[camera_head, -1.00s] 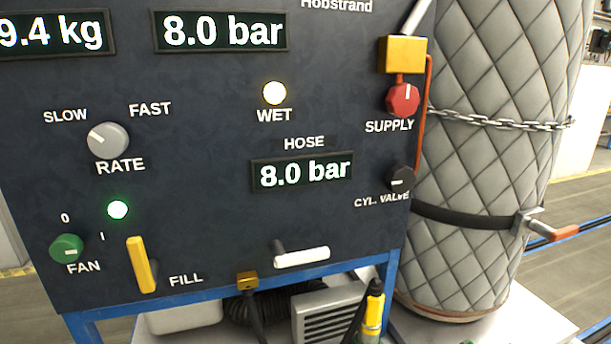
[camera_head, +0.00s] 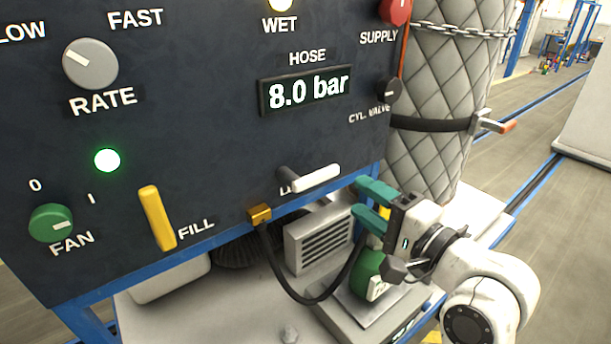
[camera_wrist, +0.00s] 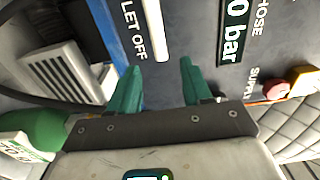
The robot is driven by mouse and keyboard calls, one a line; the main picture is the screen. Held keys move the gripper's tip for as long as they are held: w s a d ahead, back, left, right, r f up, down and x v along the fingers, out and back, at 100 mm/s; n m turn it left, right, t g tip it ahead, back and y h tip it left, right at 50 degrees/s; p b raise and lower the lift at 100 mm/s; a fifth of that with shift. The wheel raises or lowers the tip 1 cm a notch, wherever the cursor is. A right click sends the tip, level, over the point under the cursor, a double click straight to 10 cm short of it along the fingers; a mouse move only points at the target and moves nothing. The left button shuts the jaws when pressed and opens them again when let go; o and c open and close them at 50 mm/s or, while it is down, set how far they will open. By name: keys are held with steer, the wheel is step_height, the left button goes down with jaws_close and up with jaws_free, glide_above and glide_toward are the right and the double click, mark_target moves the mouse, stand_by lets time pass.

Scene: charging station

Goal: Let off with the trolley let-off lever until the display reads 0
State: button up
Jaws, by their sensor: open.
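The let-off lever, a white handle (camera_head: 316,179) on a dark stem, sits at the lower right of the dark panel and points right. In the wrist view the white handle (camera_wrist: 155,30) lies ahead of my fingers beside the words LET OFF. The hose display (camera_head: 308,92) reads 8.0 bar; part of it also shows in the wrist view (camera_wrist: 233,30). My gripper (camera_head: 367,204), with green fingers, is open and empty, to the right of and below the handle, apart from it. In the wrist view the gap between its fingertips (camera_wrist: 162,76) is clear.
The yellow FILL lever (camera_head: 157,218) hangs at the panel's lower left. A black hose runs from a brass fitting (camera_head: 259,214) down beside a grey vented box (camera_head: 318,243) and a green bottle (camera_head: 367,272). The quilted cylinder (camera_head: 440,90) stands right of the panel.

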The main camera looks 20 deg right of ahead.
mark_target(329, 176)
steer(key=p+x, duration=0.2)
steer(key=x, duration=0.8)
steer(key=shift+w+a+f, duration=0.1)
steer(key=shift+w+f, duration=0.05)
steer(key=shift+w, duration=0.1)
steer(key=shift+c, duration=0.2)
jaws_close()
